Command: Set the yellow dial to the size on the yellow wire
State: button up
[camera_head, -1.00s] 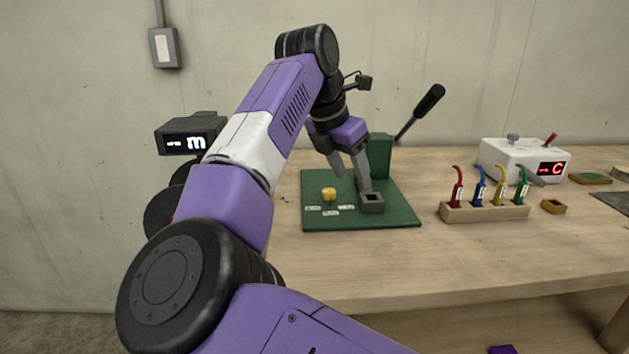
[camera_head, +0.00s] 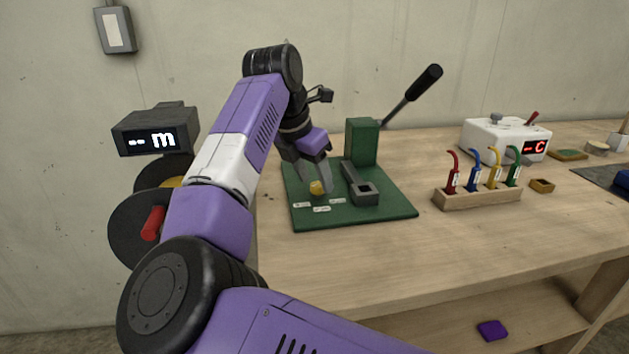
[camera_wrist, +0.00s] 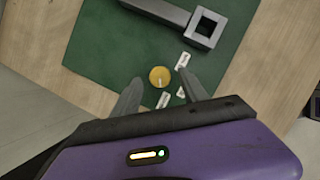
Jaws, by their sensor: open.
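The yellow dial (camera_head: 317,187) stands on the green base plate (camera_head: 390,208) of the crimping press. My gripper (camera_head: 313,182) is open just above and around it. In the wrist view the dial (camera_wrist: 159,76) lies between and slightly beyond the two fingertips (camera_wrist: 157,95), with a pale mark on its top. Small white labels (camera_wrist: 182,61) sit beside it, too small to read. The yellow wire (camera_head: 494,172) stands in a wooden rack (camera_head: 478,200) to the right. It bears a white tag (camera_head: 491,181) that I cannot read.
A grey square-holed block (camera_head: 365,193) sits right of the dial. The press has a green post (camera_head: 361,142) and a black lever (camera_head: 415,95). Red, blue and green wires share the rack. A white box (camera_head: 505,139) shows a red "C".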

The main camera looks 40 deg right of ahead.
jog(key=shift+d+f, duration=0.25)
jog(key=shift+f, duration=0.25)
grip_shut()
jog(key=shift+n, duration=0.4)
jog(key=n+t+b, duration=0.1)
jog(key=n, duration=0.1)
jog(key=n+t+b, duration=0.1)
jog(key=n, duration=0.2)
jog(key=shift+s+f+y, duration=0.1)
jog(key=shift+s+y, duration=0.1)
jog(key=shift+y, duration=0.2)
jog(key=n+b, duration=0.1)
jog(key=n, duration=0.2)
jog(key=n+t+y+b, duration=0.1)
jog(key=n+b, duration=0.1)
jog(key=n, duration=0.1)
jog(key=shift+s+d+t+y, duration=0.15)
jog(key=shift+t+y, duration=0.15)
jog(key=shift+b, duration=0.35)
